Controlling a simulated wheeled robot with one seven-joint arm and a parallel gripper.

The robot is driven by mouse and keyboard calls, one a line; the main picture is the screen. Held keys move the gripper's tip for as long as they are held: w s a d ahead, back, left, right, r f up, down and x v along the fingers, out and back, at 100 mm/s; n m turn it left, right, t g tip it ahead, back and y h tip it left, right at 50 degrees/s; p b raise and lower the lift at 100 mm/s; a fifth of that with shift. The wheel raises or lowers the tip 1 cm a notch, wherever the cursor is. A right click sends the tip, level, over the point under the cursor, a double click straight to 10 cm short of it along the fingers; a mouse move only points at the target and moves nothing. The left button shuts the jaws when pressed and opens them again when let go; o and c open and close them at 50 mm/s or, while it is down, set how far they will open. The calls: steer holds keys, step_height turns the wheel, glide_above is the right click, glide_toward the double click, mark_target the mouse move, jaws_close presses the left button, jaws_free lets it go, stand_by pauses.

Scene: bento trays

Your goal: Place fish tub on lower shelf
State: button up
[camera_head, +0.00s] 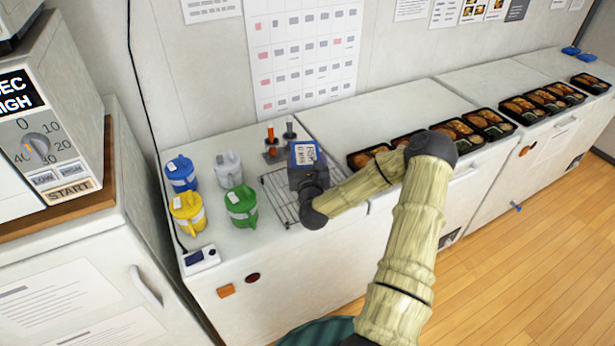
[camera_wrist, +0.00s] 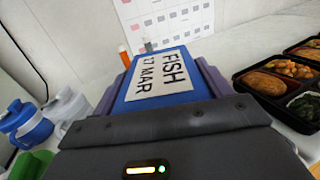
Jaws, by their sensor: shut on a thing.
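The fish tub (camera_wrist: 165,75) is blue, with a white label reading FISH 17 MAR. My gripper (camera_wrist: 162,84) is shut on it, with a dark finger on each side. In the head view the tub's label (camera_head: 305,153) faces up, and my gripper (camera_head: 304,170) is above the back part of a wire rack (camera_head: 280,208) on the left counter. I cannot tell whether the tub touches the rack. No open shelf shows in either view. A white cabinet (camera_head: 85,265) with a handle stands shut at the lower left.
Blue (camera_head: 181,174), white (camera_head: 228,170), yellow (camera_head: 187,212) and green (camera_head: 241,206) jugs stand left of the rack. Orange- and grey-topped items (camera_head: 272,148) stand behind it. Filled bento trays (camera_head: 457,134) line the counters to the right. A microwave (camera_head: 55,120) is at the left.

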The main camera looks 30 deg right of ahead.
steer(key=shift+s+d+f, duration=0.1)
steer(key=shift+d+f, duration=0.1)
steer(key=shift+f, duration=0.3)
steer(key=shift+d+f, duration=0.15)
steer(key=shift+f, duration=0.35)
steer(key=f, duration=0.2)
steer(key=f+p, duration=0.1)
steer(key=shift+w+d+f, duration=0.15)
steer(key=shift+w+f, duration=0.1)
steer(key=shift+f, duration=0.05)
steer(key=shift+s+d+f, duration=0.1)
steer(key=shift+s+f, duration=0.05)
steer(key=shift+a, duration=0.3)
steer(key=shift+a+f, duration=0.1)
steer(key=shift+f, duration=0.1)
steer(key=o, duration=1.3)
steer(key=shift+s+r, duration=0.1)
